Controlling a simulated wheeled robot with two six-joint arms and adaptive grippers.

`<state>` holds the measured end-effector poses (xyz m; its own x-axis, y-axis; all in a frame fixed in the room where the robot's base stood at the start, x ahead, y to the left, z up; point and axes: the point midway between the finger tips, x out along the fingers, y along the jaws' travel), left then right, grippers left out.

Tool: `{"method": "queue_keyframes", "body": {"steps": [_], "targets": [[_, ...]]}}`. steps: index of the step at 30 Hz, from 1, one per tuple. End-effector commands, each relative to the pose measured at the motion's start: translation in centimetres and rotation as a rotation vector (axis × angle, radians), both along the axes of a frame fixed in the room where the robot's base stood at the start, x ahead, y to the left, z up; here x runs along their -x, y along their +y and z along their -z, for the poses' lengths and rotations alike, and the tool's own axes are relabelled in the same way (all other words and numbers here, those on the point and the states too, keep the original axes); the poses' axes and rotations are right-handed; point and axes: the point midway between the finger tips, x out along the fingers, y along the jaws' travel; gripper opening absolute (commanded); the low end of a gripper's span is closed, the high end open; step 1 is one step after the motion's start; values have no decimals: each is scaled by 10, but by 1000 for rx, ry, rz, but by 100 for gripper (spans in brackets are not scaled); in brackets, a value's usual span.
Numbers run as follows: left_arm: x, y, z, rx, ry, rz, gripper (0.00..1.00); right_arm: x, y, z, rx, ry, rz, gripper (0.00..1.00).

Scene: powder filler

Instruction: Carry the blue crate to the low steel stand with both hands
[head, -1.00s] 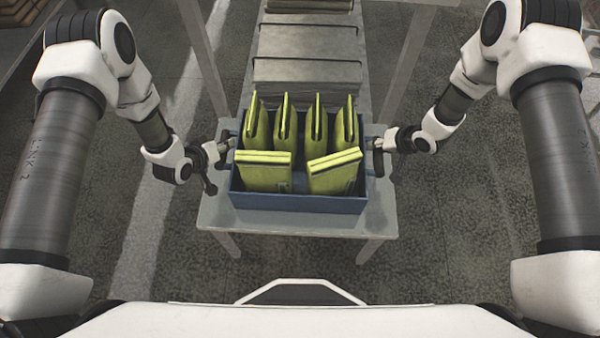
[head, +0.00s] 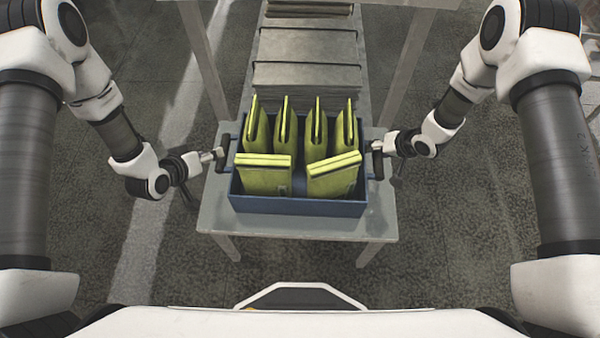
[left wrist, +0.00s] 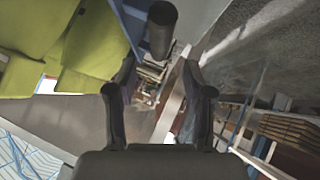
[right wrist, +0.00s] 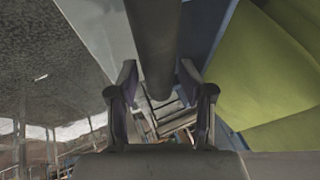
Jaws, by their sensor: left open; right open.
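The blue crate (head: 300,207) sits level on a grey table (head: 215,220) and holds several yellow-green packs (head: 265,175). Dark bar handles stick out at its left (head: 224,147) and right (head: 377,160) sides. My left gripper (head: 218,154) is open beside the left handle; in the left wrist view, that handle (left wrist: 162,30) stands ahead of the open fingers (left wrist: 159,72). My right gripper (head: 383,147) is open at the right handle; in the right wrist view, the handle (right wrist: 155,45) reaches between the open fingers (right wrist: 158,72). I cannot identify a separate low steel stand.
A grey conveyor (head: 306,75) runs back behind the crate, with grey posts (head: 203,60) on both sides. Speckled floor (head: 460,230) is open left and right of the table. A pale stripe (head: 150,235) crosses the floor at the left.

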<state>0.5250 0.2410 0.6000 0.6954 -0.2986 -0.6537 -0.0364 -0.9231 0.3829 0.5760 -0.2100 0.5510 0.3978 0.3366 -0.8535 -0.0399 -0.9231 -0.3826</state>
Motion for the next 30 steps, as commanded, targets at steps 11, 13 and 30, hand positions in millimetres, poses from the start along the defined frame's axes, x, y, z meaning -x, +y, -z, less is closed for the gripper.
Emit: {"method": "queue_keyframes", "body": {"steps": [11, 13, 30], "targets": [[4, 1, -4, 0, -1, 1, 52, 21, -19, -49, -2, -2, 4, 51], [4, 1, -4, 0, -1, 1, 52, 28, -26, -65, -2, -1, 5, 51], [4, 1, -4, 0, -1, 1, 52, 48, -40, -102, 0, 1, 0, 51]]}}
